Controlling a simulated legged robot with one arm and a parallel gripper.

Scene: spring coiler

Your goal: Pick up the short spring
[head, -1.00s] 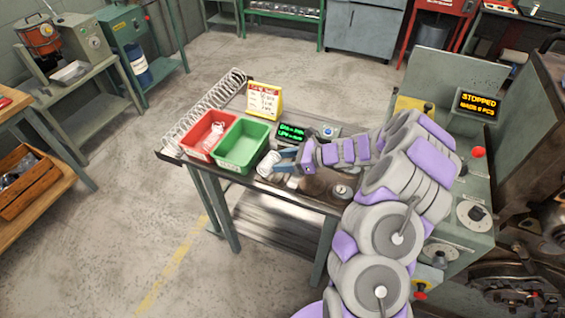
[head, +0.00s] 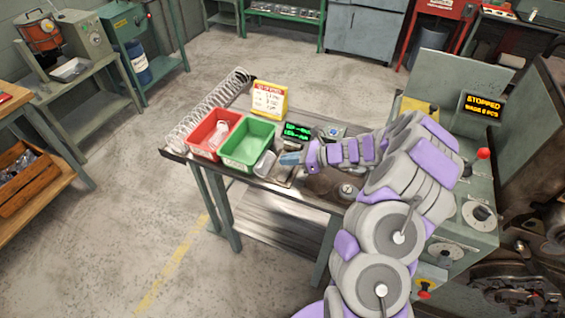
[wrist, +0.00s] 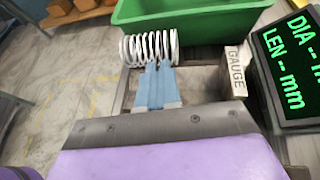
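A short pale metal spring (wrist: 148,48) lies crosswise at the fingertips of my gripper in the wrist view, in front of the green bin. It also shows in the head view (head: 264,164), at the bin's near right corner. My gripper (wrist: 158,68) has its two blue fingers close together, with their tips at the middle coils of the spring. In the head view my gripper (head: 280,159) points left over the bench. The exact contact between tips and wire is too small to see. Whether the spring is clear of the bench I cannot tell.
The green bin (head: 231,162) looks empty. The red bin (head: 197,146) left of it holds pale pieces. A long coil (head: 200,118) and a yellow-framed sign (head: 284,100) stand behind. The gauge display (head: 298,131) and GAUGE block (wrist: 236,74) sit right of the spring.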

